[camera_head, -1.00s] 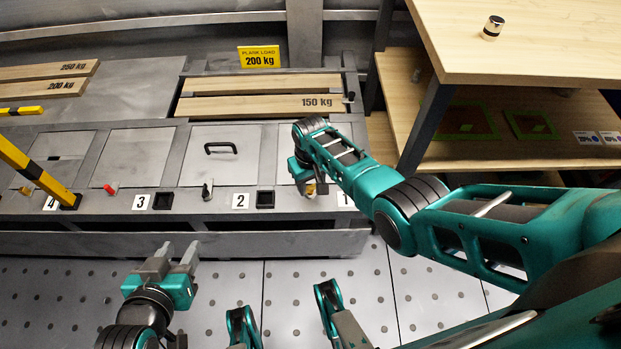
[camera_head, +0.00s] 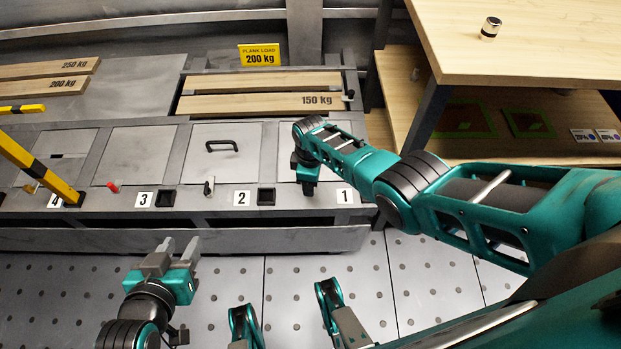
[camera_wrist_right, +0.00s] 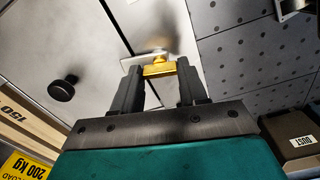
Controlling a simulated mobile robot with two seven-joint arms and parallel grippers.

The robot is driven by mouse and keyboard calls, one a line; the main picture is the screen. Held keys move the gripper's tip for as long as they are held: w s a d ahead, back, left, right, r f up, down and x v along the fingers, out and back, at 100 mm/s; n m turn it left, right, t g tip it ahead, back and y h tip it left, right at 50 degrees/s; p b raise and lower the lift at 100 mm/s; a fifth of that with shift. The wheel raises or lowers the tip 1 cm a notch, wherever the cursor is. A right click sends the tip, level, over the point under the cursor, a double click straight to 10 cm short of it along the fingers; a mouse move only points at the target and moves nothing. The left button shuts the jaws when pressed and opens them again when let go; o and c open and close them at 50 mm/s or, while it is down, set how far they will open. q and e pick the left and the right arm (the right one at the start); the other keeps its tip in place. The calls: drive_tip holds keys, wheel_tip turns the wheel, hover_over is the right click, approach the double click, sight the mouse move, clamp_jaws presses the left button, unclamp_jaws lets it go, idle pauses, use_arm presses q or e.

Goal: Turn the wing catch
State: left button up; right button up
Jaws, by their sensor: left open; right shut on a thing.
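The brass wing catch (camera_wrist_right: 158,69) shows between my right fingers in the right wrist view, beside a pale plate at the edge of a grey panel. My right gripper (camera_wrist_right: 157,82) is shut on this catch. In the head view my right gripper (camera_head: 307,186) points down near label 1 (camera_head: 345,196), and it hides the catch there. My left gripper (camera_head: 174,252) is open and empty, low in the picture, in front of the bench and clear of it.
Other catches sit along the bench front: a dark one (camera_head: 208,187) near label 2 and a red one (camera_head: 113,187) near label 3. A yellow-black bar (camera_head: 42,174) leans at the left. Planks (camera_head: 260,104) lie behind. A wooden table (camera_head: 530,45) stands at right.

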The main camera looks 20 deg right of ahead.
drive_tip(key=shift+n, duration=1.1)
use_arm(q)
drive_tip(key=shift+w+a, duration=0.1)
use_arm(e)
drive_tip(key=o, duration=1.1)
drive_tip(key=shift+c, duration=0.2)
use_arm(q)
drive_tip(key=shift+r, duration=0.1)
wheel_tip(320, 180, up, 6)
drive_tip(key=s+a+p, duration=0.1)
drive_tip(key=p, duration=0.7)
drive_tip(key=shift+a+p, duration=0.2)
drive_tip(key=shift+p, duration=0.15)
use_arm(e)
wheel_tip(320, 180, up, 13)
use_arm(q)
drive_tip(key=shift+w+r, duration=0.1)
